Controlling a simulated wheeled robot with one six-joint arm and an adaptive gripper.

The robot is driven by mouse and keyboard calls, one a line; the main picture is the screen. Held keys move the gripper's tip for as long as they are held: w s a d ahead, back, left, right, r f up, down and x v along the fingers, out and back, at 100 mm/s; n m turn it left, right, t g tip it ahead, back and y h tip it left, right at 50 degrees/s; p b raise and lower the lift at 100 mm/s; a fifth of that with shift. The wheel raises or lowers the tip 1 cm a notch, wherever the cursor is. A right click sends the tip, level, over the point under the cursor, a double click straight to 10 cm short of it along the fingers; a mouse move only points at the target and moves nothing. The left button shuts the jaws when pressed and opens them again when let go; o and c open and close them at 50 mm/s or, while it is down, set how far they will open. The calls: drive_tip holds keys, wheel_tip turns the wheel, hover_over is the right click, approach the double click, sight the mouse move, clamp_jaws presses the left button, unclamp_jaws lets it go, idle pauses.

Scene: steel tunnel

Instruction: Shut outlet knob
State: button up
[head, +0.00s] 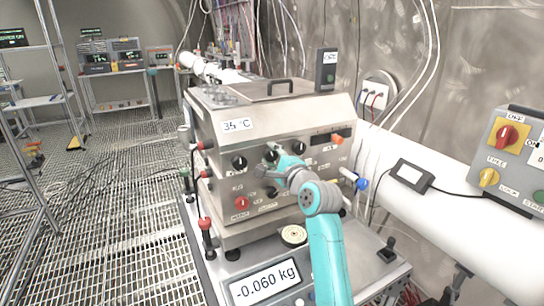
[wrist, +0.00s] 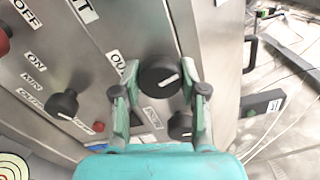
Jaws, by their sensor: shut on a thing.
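The outlet knob (wrist: 160,77) is round and black with a white pointer mark, on the metal front panel of the machine. A label beginning "OU" next to it is partly covered by a finger. My gripper (wrist: 163,88) has one finger on each side of this knob and is shut on it. In the head view my gripper (head: 273,158) is at the middle of the steel machine's front (head: 225,150), and it hides most of the knob there.
Other black knobs (wrist: 64,103) (wrist: 180,126) sit close by on the panel. In the head view, a red knob (head: 242,203) is lower on the front. A scale display (head: 264,284) reads "-0.060 kg" below. A control box (head: 515,160) is on the right.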

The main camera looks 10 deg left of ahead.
drive_tip(key=shift+f+m, duration=0.1)
drive_tip(key=shift+m, duration=1.5)
drive_tip(key=o, duration=1.1)
drive_tip(key=shift+o, duration=0.2)
drive_tip(key=v, duration=1.2)
drive_tip(key=shift+d, duration=0.1)
